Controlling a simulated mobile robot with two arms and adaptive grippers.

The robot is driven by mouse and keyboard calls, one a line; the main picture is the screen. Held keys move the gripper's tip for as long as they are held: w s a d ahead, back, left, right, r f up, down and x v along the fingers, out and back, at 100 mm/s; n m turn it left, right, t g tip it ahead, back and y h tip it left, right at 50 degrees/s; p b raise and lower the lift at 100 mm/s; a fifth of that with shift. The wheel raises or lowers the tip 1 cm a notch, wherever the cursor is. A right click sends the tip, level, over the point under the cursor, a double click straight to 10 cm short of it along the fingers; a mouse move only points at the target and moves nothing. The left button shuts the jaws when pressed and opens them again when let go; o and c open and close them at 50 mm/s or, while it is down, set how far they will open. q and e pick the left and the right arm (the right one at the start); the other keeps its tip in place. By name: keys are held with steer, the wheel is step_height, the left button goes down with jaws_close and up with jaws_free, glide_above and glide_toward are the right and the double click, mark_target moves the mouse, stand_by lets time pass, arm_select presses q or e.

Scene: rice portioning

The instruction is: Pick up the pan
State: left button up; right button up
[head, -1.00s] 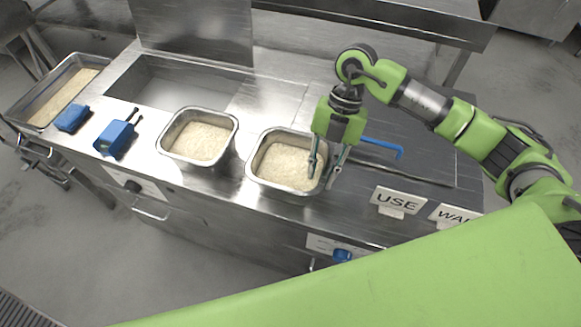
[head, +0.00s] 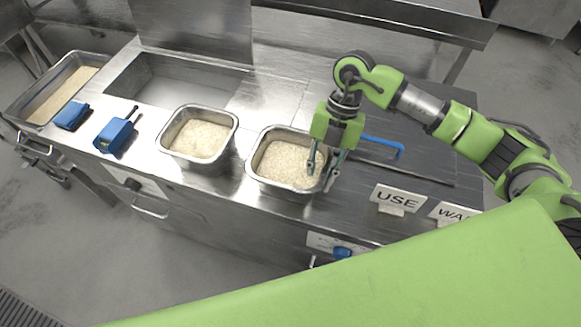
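A square metal pan (head: 252,171) filled with pale rice (head: 285,163) sits on the steel counter at the middle. My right gripper (head: 319,180) points down over the pan's right side. Its two fingers stand apart, one on the rice side and one toward the outside of the right rim. The fingers look open, with a gap between their tips; contact with the rim cannot be made out. A second similar pan (head: 164,153) with rice stands to the left. My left gripper is not in view.
A larger tray of rice (head: 98,60) is at the far left, near a blue box (head: 72,116) and a blue device (head: 114,136). A blue-handled tool (head: 385,146) lies behind the gripper. Signs reading USE (head: 397,197) and WA (head: 452,213) stand at right.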

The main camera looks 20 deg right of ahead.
jaws_close()
steer(key=shift+r, duration=0.15)
